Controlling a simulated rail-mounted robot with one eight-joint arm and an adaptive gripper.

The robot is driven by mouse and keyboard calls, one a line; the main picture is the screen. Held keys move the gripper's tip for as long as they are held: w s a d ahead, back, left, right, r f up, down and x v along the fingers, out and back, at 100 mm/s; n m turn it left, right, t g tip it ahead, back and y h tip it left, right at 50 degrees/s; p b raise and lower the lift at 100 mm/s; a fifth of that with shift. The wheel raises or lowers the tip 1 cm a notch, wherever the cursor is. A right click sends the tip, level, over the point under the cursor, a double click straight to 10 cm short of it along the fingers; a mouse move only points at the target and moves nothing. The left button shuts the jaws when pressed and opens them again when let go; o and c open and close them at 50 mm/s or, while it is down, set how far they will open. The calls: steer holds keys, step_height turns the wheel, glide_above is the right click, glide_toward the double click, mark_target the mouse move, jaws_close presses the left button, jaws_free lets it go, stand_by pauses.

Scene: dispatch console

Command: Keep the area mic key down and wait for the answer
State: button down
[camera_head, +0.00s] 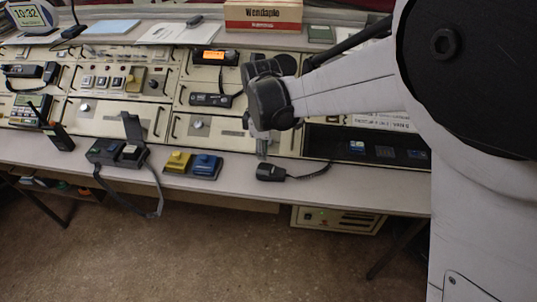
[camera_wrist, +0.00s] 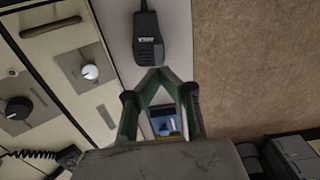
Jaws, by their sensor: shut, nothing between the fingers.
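A black hand mic (camera_head: 270,172) lies at the front edge of the desk, its coiled cord running right. In the wrist view the mic (camera_wrist: 148,42) has a small white label that seems to read "AREA". My gripper (camera_head: 262,155) points down just behind the mic in the head view. In the wrist view its green fingers (camera_wrist: 155,72) are shut at the tips with nothing between them, by the mic's near end. I cannot tell whether the tips touch the mic or whether any key on it is pressed.
A blue box (camera_head: 206,165) and a yellow box (camera_head: 178,162) sit left of the mic, with a dark strapped unit (camera_head: 117,153) further left. Console panels with knobs (camera_head: 197,124) rise behind. A radio with an orange display (camera_head: 213,57) stands above.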

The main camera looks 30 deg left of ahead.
step_height(320, 180, up, 6)
stand_by(0.5)
